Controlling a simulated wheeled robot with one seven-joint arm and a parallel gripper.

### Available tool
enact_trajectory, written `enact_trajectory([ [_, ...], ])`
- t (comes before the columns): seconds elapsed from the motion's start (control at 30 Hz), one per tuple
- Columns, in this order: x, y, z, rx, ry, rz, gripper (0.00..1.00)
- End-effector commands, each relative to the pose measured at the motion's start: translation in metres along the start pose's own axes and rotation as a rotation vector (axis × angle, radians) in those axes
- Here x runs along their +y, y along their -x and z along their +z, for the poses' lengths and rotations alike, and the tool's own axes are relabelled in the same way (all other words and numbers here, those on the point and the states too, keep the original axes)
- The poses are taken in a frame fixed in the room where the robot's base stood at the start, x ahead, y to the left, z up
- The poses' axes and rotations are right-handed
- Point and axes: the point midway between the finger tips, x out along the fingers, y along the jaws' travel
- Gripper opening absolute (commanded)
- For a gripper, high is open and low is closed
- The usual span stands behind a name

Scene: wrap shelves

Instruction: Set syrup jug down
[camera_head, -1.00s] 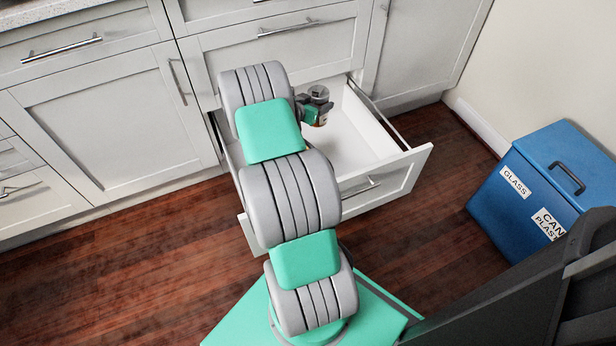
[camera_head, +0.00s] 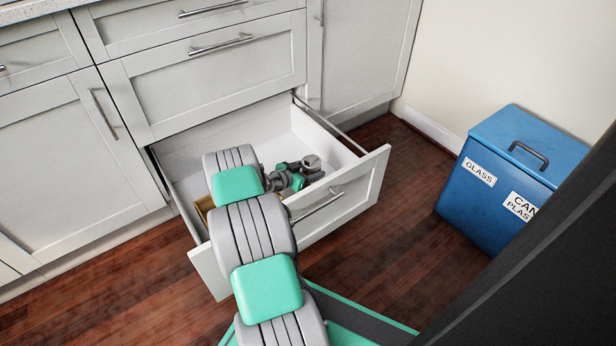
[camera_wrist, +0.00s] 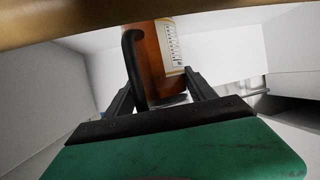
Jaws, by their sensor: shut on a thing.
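The syrup jug (camera_wrist: 158,62) is amber-brown with a dark handle and a pale printed label, seen between my fingers in the wrist view. In the head view only its grey top (camera_head: 311,162) shows clearly. My gripper (camera_head: 299,175) is shut on the jug, low inside the open bottom drawer (camera_head: 350,192); its dark fingers also show in the wrist view (camera_wrist: 162,90). I cannot tell whether the jug's base touches the drawer floor.
A tan box-like thing (camera_head: 204,207) sits at the drawer's left, partly hidden by my arm. The drawer's back right floor looks clear. A blue recycling bin (camera_head: 510,180) stands on the floor to the right.

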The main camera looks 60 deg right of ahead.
Motion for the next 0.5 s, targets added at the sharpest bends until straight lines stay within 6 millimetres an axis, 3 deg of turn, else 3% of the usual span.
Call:
enact_trajectory([
  [0.07, -0.0012, -0.0047, 0.0093, 0.004, -0.003, -0.001, 0.0],
  [0.4, -0.0009, -0.005, 0.0106, 0.003, -0.002, -0.001, 0.0],
  [0.43, -0.0002, -0.0049, 0.0123, 0.0, 0.0, -0.001, 0.66],
  [0.5, -0.0002, -0.0049, 0.0122, 0.0, 0.0, -0.001, 0.72],
])
